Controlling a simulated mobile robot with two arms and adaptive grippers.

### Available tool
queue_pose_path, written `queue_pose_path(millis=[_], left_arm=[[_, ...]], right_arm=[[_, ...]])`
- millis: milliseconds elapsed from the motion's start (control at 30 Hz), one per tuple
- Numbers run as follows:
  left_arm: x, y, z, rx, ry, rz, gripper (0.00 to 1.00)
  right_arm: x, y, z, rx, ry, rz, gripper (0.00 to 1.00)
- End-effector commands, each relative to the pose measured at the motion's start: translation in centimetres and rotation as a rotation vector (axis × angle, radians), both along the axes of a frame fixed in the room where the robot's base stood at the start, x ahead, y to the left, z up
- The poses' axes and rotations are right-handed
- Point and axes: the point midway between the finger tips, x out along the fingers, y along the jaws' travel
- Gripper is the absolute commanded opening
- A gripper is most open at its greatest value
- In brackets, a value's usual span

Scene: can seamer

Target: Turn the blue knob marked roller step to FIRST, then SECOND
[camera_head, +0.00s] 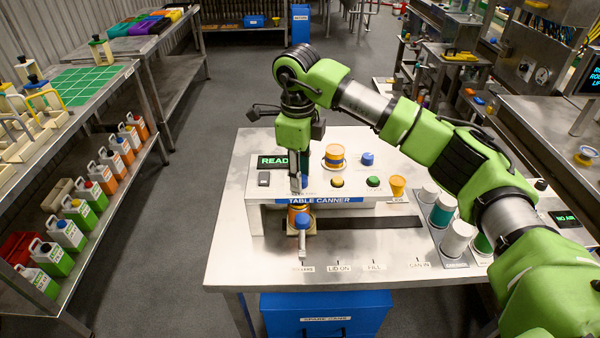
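The table canner (325,200) stands on a steel table and its display (273,162) reads READY. My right gripper (297,187) points down over the left half of its panel. A small blue part (305,182) shows just behind the fingertips, mostly hidden; I cannot tell whether they touch it. Another blue knob (368,159) stands clear at the panel's back right. The small labels by the knobs are not readable, so I cannot tell which is marked roller step. The finger opening is not clear from this angle. My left gripper is out of view.
Yellow (337,182) and green (373,181) buttons and an orange-yellow cylinder (335,156) sit on the panel. A blue-topped lever (303,222) stands in front. Cans (442,210) stand at the right. The front tabletop is mostly clear.

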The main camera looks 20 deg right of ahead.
Motion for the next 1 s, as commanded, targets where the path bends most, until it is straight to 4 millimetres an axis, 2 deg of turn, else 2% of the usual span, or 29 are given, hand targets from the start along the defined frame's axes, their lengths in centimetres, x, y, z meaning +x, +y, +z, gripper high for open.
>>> queue_pose_path(millis=[333, 467, 800, 1000], left_arm=[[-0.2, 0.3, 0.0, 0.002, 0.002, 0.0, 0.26], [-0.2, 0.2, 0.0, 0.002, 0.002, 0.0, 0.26], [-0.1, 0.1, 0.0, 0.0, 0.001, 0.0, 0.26], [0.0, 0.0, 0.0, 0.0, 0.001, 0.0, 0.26]], right_arm=[[0.0, 0.0, 0.0, 0.0, 0.0, 0.001, 0.39], [0.0, 0.1, 1.0, 0.001, -0.002, 0.001, 0.39], [-0.3, 0.3, 7.8, 0.001, -0.004, 0.001, 0.39], [-0.4, 0.4, 10.9, 0.0, -0.001, 0.0, 0.39]])
